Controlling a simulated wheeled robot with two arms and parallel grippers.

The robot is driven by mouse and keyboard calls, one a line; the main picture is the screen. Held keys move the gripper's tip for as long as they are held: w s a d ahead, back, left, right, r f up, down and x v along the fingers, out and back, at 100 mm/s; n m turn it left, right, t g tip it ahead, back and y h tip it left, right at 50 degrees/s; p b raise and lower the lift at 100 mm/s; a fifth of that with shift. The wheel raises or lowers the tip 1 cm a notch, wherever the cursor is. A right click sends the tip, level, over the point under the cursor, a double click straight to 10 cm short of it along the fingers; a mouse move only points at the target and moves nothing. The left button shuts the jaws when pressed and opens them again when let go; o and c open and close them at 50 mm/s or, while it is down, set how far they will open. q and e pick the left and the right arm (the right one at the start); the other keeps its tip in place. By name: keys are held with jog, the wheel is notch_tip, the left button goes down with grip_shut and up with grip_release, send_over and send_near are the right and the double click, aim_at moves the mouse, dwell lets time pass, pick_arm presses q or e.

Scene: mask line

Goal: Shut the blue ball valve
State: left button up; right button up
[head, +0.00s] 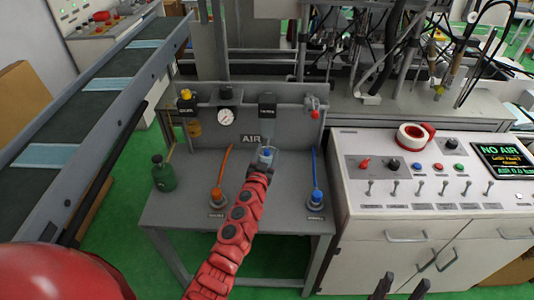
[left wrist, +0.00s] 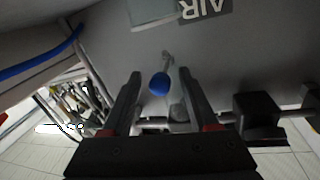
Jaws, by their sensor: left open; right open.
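The blue valve handle (head: 265,152) shows at the middle of the grey air bench, below the AIR label, partly hidden by my left gripper. In the left wrist view it is a round blue knob (left wrist: 159,83) on a pale stem. My left gripper (head: 262,163) is open; in the left wrist view its fingers (left wrist: 157,90) stand on either side of the knob, with gaps. I cannot tell how deep the knob sits between them. The valve body is mostly hidden. My right gripper (head: 400,284) is open and empty at the bottom edge, in front of the white cabinet.
An orange hose (head: 223,165) and a blue hose (head: 314,165) stand left and right of the valve. A control panel (head: 440,180) reading NO AIR is right; a conveyor (head: 85,98) is left.

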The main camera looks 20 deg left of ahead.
pick_arm(q)
grip_shut()
dwell(1.4)
